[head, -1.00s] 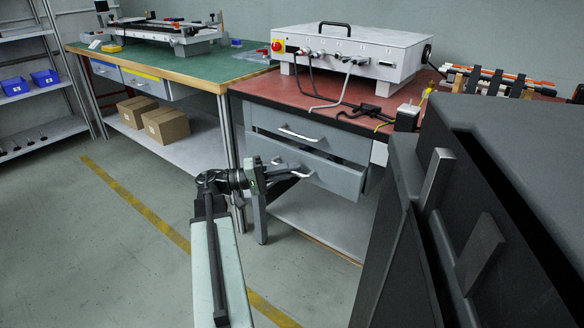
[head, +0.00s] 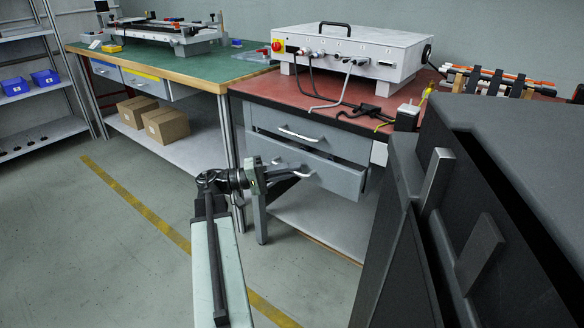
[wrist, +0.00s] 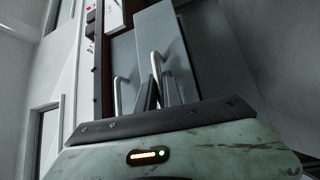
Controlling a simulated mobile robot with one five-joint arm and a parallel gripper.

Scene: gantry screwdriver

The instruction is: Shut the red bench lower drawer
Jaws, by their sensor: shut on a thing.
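The red bench (head: 345,96) has two grey drawers under its red top. The lower drawer (head: 330,175) stands partly open, its front forward of the upper drawer (head: 290,131). My gripper (head: 292,173) reaches it from the left and is shut on the lower drawer's handle (head: 304,171), at the left part of the drawer front. In the wrist view, the dark fingers (wrist: 158,94) close around the lower handle (wrist: 156,68), in front of the grey lower drawer front (wrist: 163,45). The fingertips are partly hidden in the head view.
The upper drawer looks shut; its handle (wrist: 120,95) is beside my fingers in the wrist view. A white control box (head: 350,55) with cables sits on the red bench. A green-topped bench (head: 190,68) stands to the left. Floor left of my arm is clear.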

